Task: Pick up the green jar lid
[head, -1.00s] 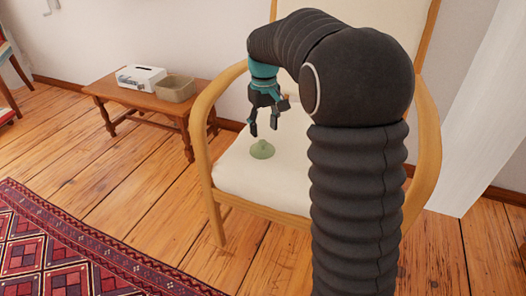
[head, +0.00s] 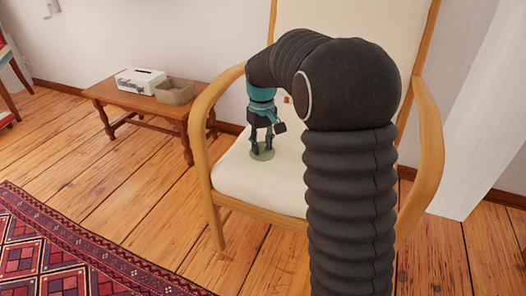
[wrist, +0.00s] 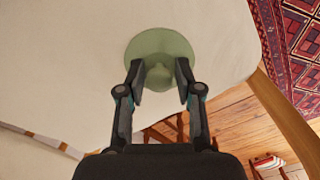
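The green jar lid (head: 262,153) lies on the cream seat of the wooden armchair (head: 240,182), near the seat's left side. In the wrist view the round lid (wrist: 160,42) has a raised knob (wrist: 160,76) at its middle. My gripper (head: 262,148) points down right over the lid. In the wrist view its two fingers (wrist: 160,76) stand apart, one on each side of the knob, with a visible gap. I cannot tell whether the fingertips touch the lid.
The chair's curved left armrest (head: 203,118) rises close beside my gripper. A low wooden bench (head: 117,97) with a white box (head: 140,80) and a beige bin (head: 175,90) stands to the left. A red patterned rug (head: 60,245) covers the floor at front left.

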